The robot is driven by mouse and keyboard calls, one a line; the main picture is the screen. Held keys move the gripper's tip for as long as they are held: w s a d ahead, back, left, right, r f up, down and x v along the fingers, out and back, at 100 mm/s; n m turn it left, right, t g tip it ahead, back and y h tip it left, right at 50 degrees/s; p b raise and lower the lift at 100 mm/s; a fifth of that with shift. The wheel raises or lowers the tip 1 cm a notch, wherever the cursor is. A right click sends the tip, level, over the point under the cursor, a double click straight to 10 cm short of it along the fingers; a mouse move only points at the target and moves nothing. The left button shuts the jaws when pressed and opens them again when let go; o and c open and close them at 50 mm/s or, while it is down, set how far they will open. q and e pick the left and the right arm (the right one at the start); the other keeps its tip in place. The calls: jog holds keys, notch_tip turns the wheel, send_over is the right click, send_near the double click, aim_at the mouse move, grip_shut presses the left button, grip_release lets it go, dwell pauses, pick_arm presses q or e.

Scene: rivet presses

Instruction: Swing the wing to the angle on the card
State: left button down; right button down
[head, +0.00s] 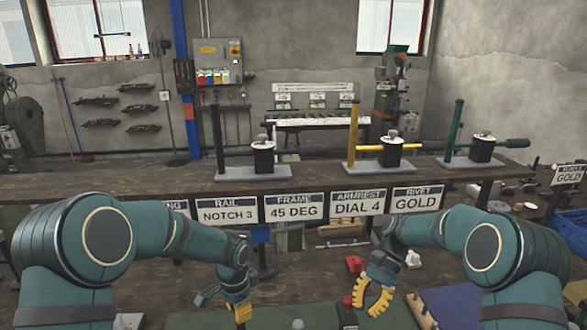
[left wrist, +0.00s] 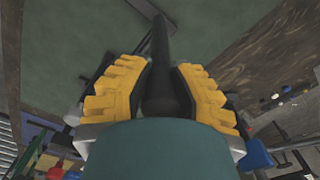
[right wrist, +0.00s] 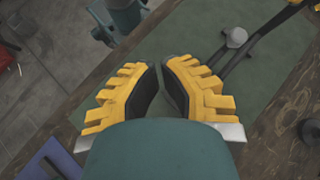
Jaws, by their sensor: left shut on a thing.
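My left gripper (head: 238,308) is low at the front, left of centre. In the left wrist view, the left gripper (left wrist: 163,75) is shut on a dark rod (left wrist: 160,55) over a green surface. Whether this rod belongs to the wing I cannot tell. A card ending in "NG" (head: 176,208) is mostly hidden behind my left arm. The frame card (head: 294,208) reads "45 DEG". My right gripper (head: 370,297) is empty, its fingertips nearly together, above the green mat (right wrist: 200,95). Dark bars with a grey knob (right wrist: 237,37) lie ahead of it.
Other cards read rail notch 3 (head: 227,211), armrest dial 4 (head: 357,203) and rivet gold (head: 417,199). Presses with black (head: 217,140), yellow (head: 352,135) and green (head: 455,128) posts stand on the rear bench. A blue panel (head: 455,305) lies at right.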

jog(key=a+h, duration=0.1)
jog(key=w+a+r+n+t+h, duration=0.1)
jog(key=h, duration=0.1)
jog(key=w+a+n+h, duration=0.1)
jog(key=shift+a+r+t, duration=0.25)
jog(key=shift+a+t, duration=0.05)
jog(key=w+a+r+t+h, duration=0.1)
jog(key=w+a+t, duration=0.15)
jog(key=a, duration=0.35)
jog(key=w+a+t+h, duration=0.1)
jog(key=a+t, duration=0.2)
jog(key=a, duration=0.3)
notch_tip(320, 180, down, 10)
jog(key=shift+w+r, duration=0.15)
jog(key=shift+r, duration=0.05)
jog(key=shift+t, duration=0.25)
jog(key=c, duration=1.7)
grip_release()
grip_shut()
